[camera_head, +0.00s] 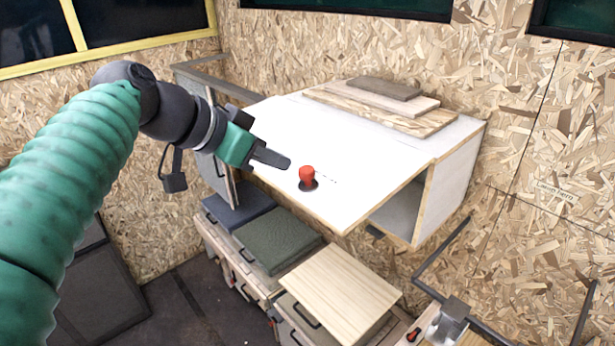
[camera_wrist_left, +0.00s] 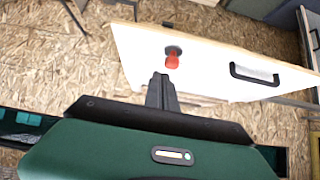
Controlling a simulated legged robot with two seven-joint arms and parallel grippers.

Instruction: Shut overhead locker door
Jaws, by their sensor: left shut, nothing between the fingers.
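The overhead locker (camera_head: 452,190) is a white box with pale wood edges against the chipboard wall. Its white door (camera_head: 345,208) is raised and sticks out toward me, with the locker's inside showing beneath it at the right. A red knob (camera_head: 307,173) on a dark round base stands on the white surface. My left gripper (camera_head: 284,162) is shut and empty, just left of the knob. In the left wrist view, the gripper (camera_wrist_left: 163,78) points toward the white panel (camera_wrist_left: 140,48) and the red knob (camera_wrist_left: 172,61). Contact cannot be told. My right gripper is not in view.
Several boards (camera_head: 385,100) lie stacked on top of the locker. Below are a dark green cushion-like slab (camera_head: 278,240), a pale wood board (camera_head: 342,290) and drawer fronts. A dark rail (camera_head: 440,255) runs at the lower right. A black handle (camera_wrist_left: 255,74) shows in the wrist view.

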